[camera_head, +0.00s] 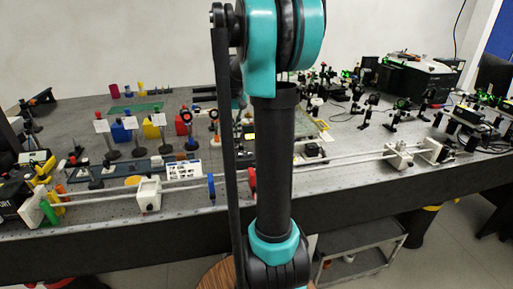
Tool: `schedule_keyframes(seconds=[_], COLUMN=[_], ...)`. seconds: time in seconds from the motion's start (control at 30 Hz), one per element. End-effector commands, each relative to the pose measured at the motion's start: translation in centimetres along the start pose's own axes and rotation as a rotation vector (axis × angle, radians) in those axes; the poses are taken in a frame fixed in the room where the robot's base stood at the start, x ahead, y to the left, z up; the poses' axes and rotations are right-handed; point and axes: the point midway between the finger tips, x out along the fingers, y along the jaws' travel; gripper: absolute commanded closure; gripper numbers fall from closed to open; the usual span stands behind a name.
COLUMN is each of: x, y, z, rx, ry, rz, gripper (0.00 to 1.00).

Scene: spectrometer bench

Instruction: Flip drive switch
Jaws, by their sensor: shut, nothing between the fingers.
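The spectrometer bench (330,178) spans the view, full of optical parts. I cannot make out which part is the drive switch; it is too small to tell or hidden. A long rail of rods runs along the front of the bench, with a white block (148,194) at the left and a pale block (399,158) at the right. My black and teal arm rises through the middle of the view and covers part of the rail and bench. I do not see my gripper's fingers.
A large black box (422,78) stands at the back right among several small mounts. White cards on posts (102,126) stand at the left. A grey cart (360,240) is below the bench front, near a dark bin (421,224). Open floor shows at the lower right.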

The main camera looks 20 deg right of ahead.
Motion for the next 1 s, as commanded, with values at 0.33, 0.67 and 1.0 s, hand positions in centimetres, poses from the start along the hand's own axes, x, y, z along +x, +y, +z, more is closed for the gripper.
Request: schedule_keyframes(seconds=[0.33, 0.67, 1.0], x=[-0.2, -2.6, -5.0], y=[0.0, 0.0, 0.0], z=[0.0, 0.0, 0.0], rx=[0.000, 0.000, 0.000], ry=[0.000, 0.000, 0.000], rz=[0.000, 0.000, 0.000], gripper=[1.00, 1.00, 1.00])
